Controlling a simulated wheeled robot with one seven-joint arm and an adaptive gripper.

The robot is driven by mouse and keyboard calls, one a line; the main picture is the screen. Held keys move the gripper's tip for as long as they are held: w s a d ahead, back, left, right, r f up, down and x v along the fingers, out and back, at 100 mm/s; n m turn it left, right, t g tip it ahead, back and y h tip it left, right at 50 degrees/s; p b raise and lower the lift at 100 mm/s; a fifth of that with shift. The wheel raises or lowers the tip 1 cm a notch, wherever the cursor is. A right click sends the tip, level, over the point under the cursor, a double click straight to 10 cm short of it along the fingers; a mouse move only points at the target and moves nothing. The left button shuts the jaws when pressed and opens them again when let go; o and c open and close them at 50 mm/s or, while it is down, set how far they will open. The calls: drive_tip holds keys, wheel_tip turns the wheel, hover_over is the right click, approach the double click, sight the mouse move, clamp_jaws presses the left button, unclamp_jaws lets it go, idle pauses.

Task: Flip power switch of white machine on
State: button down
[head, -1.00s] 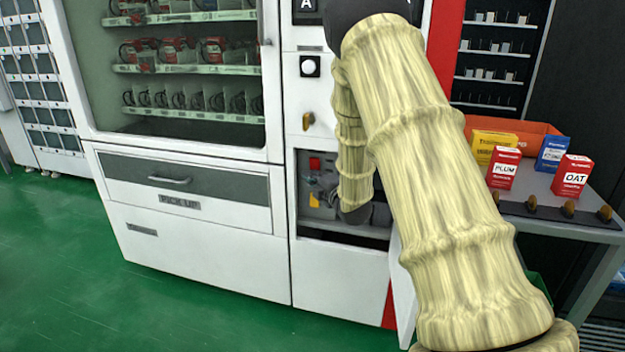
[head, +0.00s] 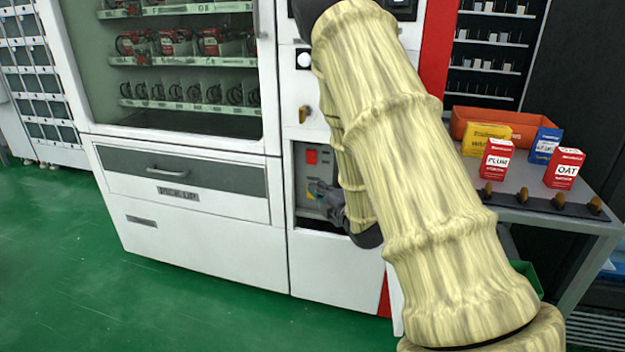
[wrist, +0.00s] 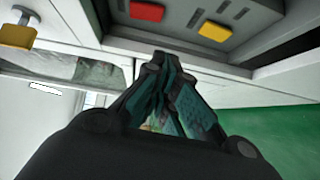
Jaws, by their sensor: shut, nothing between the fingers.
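The white machine (head: 215,247) is a large vending machine with a glass front. At its lower right is an open recess with a grey control panel (head: 299,171). A red button (head: 311,157) shows on that panel; the red button (wrist: 147,11) and a yellow button (wrist: 214,31) show at the top of the wrist view. I cannot tell which part is the power switch or its position. My gripper (head: 322,190) is at the recess, in front of the panel's lower part. In the wrist view my gripper (wrist: 165,62) is shut and empty, its fingertips just below the buttons.
A yellow knob (head: 303,114) sticks out above the recess. A grey table (head: 525,187) at the right holds several small boxes, an orange bin (head: 475,115) and a row of knobs. A pick-up drawer (head: 190,178) is left of the recess. Green floor (head: 75,260) is free at the left.

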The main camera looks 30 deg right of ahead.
drive_tip(key=shift+s+f, duration=0.1)
drive_tip(key=shift+s, duration=0.85)
drive_tip(key=s+a+f+m+g, duration=0.3)
drive_tip(key=s+a+f, duration=0.1)
drive_tip(key=f, duration=0.5)
drive_tip(key=s+a+f+m+g, duration=0.2)
drive_tip(key=s+a+f+m, duration=0.15)
drive_tip(key=f, duration=0.55)
drive_tip(key=s+a+f+m+g, duration=0.25)
drive_tip(key=s+a+f, duration=0.2)
drive_tip(key=f, duration=0.35)
drive_tip(key=s+a+f+m+g, duration=0.3)
drive_tip(key=s+a+f, duration=0.15)
drive_tip(key=s, duration=0.55)
drive_tip(key=s+a+f+m+g+y, duration=0.1)
drive_tip(key=s+a+f+m+g, duration=0.25)
drive_tip(key=s, duration=0.55)
drive_tip(key=s+a+f+m+g, duration=0.1)
drive_tip(key=s+a+f+g, duration=0.25)
drive_tip(key=s+f, duration=0.5)
wheel_tip(320, 180, up, 29)
drive_tip(key=s+a+p, duration=0.1)
drive_tip(key=p, duration=2.6)
drive_tip(key=shift+s+r+m+p, duration=0.15)
drive_tip(key=shift+s+m+p, duration=0.2)
